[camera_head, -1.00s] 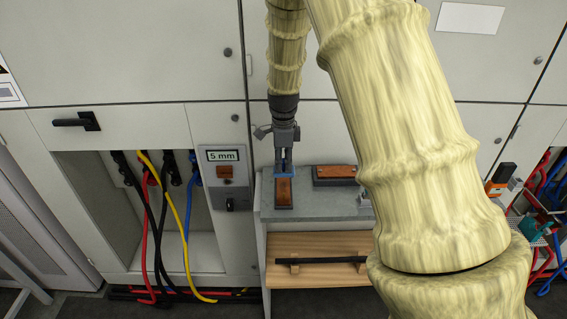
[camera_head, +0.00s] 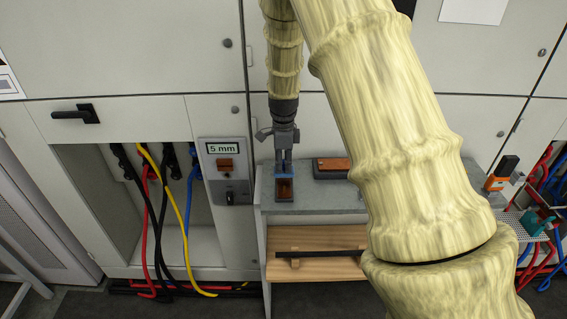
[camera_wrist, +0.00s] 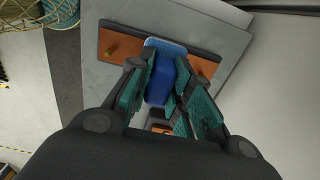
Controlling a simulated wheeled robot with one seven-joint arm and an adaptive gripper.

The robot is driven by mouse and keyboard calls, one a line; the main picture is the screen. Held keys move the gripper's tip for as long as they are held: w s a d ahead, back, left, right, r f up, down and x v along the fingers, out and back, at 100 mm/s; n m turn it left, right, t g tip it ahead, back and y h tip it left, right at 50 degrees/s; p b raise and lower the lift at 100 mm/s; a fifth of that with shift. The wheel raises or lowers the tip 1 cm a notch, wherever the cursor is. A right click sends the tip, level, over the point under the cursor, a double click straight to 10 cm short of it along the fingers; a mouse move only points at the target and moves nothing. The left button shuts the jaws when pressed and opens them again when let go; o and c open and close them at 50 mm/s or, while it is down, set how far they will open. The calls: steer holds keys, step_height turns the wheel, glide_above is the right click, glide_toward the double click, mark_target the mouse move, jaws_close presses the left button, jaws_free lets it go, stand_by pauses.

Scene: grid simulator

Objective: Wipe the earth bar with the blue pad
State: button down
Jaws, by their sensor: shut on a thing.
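My gripper (camera_head: 284,165) is shut on the blue pad (camera_head: 284,175) and points down at the shelf top. The pad is also between the fingers in the wrist view (camera_wrist: 160,80). Under it is a copper-coloured bar (camera_head: 285,192) on a dark base, apparently the earth bar. In the wrist view this bar (camera_wrist: 115,46) runs crosswise with a brass stud near its left end, and the pad covers its middle. The pad is at or just above the bar; I cannot tell whether they touch.
A grey box reading "5 mm" (camera_head: 222,149) is on the left. Coloured cables hang in an open cabinet. A dark rod (camera_head: 320,253) rests on the lower wooden shelf. My arm hides the right part.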

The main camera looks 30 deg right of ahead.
steer(key=shift+f+b, duration=0.35)
steer(key=shift+f, duration=0.65)
stand_by(0.6)
steer(key=shift+w+d+r+p, duration=0.1)
steer(key=shift+w+d+p, duration=0.3)
steer(key=shift+w, duration=0.3)
steer(key=shift+s+a+f, duration=0.1)
steer(key=shift+s+a, duration=0.35)
steer(key=shift+s, duration=0.3)
steer(key=shift+s+a+f, duration=0.1)
steer(key=shift+s+a, duration=0.35)
steer(key=shift+s, duration=0.25)
steer(key=shift+w+d+p, duration=0.45)
steer(key=shift+w+p, duration=0.05)
steer(key=shift+w, duration=0.2)
steer(key=shift+w+d+r, duration=0.1)
steer(key=shift+w+d, duration=0.4)
steer(key=shift+w, duration=0.25)
steer(key=shift+s+a+p, duration=0.45)
steer(key=shift+s+a, duration=0.05)
steer(key=shift+s, duration=0.25)
steer(key=shift+s+a, duration=0.1)
